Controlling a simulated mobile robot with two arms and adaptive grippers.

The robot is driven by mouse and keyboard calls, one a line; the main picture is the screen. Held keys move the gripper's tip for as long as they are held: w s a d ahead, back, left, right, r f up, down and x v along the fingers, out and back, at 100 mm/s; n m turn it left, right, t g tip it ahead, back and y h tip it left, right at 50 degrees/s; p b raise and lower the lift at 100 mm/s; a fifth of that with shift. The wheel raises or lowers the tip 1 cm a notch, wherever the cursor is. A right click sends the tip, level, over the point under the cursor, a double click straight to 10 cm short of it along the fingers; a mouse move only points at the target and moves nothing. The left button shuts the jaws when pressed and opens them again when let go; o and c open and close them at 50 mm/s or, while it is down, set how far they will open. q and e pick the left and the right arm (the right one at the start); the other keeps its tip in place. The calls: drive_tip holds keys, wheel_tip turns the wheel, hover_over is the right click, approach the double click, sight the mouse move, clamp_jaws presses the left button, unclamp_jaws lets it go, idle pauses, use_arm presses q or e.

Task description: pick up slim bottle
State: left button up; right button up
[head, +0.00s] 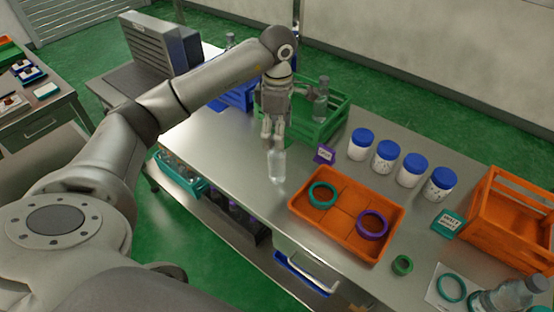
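A clear slim bottle (277,167) is upright at the near side of the steel table, left of the orange tray. My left gripper (272,138) points down over it, its fingers close together around the bottle's top. The fingers hide the neck and cap, and the gripper looks shut on it. I cannot tell whether the bottle's base touches the table. My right gripper is not in view.
The orange tray (334,239) holds a teal ring and a purple ring. Several blue-lidded jars (385,157) stand behind it. A green crate (334,125) with another clear bottle (320,103) is behind my gripper. An orange crate (507,217) stands at the right.

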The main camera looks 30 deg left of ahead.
sight(277, 159)
use_arm(q)
drive_tip(key=shift+f, duration=0.6)
drive_tip(key=shift+s+f+p, duration=0.1)
drive_tip(key=shift+f+p, duration=0.25)
drive_tip(key=shift+p, duration=0.1)
wheel_tip(277, 159, down, 3)
drive_tip(key=shift+s+f+p, duration=0.15)
drive_tip(key=shift+p, duration=0.75)
drive_tip(key=shift+f, duration=0.6)
drive_tip(key=shift+r, duration=0.1)
clamp_jaws()
